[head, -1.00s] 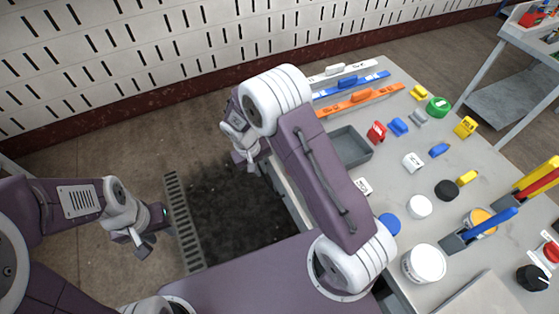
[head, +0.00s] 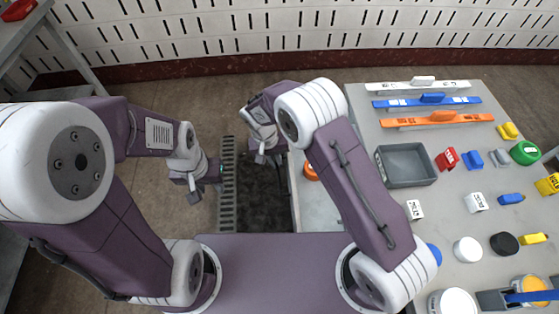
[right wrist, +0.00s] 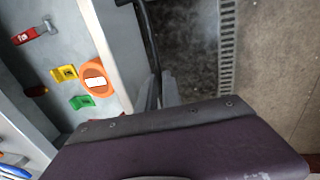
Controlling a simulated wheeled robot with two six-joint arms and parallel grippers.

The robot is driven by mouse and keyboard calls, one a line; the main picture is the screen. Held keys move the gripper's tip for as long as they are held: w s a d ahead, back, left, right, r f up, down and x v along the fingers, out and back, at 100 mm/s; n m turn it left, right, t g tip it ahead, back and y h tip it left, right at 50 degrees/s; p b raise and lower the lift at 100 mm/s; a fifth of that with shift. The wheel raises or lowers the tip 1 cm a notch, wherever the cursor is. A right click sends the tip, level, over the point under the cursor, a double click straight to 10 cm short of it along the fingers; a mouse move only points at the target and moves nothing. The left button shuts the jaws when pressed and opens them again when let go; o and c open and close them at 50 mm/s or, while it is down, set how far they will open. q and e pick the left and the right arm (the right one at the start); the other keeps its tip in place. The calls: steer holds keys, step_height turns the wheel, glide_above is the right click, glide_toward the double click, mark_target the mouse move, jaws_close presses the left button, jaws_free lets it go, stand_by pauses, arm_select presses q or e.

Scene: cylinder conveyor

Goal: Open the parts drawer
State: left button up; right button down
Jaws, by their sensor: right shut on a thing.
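The parts drawer (right wrist: 112,50) stands out from the left side of the bench, with its inside showing in the right wrist view. A strip of it shows beside my right arm in the head view (head: 318,207). Its dark bar handle (right wrist: 150,35) runs along the outside of the pale front. My right gripper (right wrist: 160,92) is shut on the handle; it also shows in the head view (head: 264,155), where my arm partly hides the drawer. My left gripper (head: 198,193) hangs over the floor, away from the drawer, and its jaw opening is unclear.
The drawer holds an orange round part (right wrist: 97,78), a yellow part (right wrist: 64,73), a green part (right wrist: 82,102) and a red part (right wrist: 27,36). The bench top carries a grey bin (head: 407,180) and many small parts. Floor beside the drain grate (head: 228,190) is clear.

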steer(key=c, duration=1.8)
jaws_free()
step_height(320, 180, up, 9)
steer(key=a, duration=0.1)
steer(key=shift+a+p, duration=0.35)
steer(key=shift+p, duration=0.1)
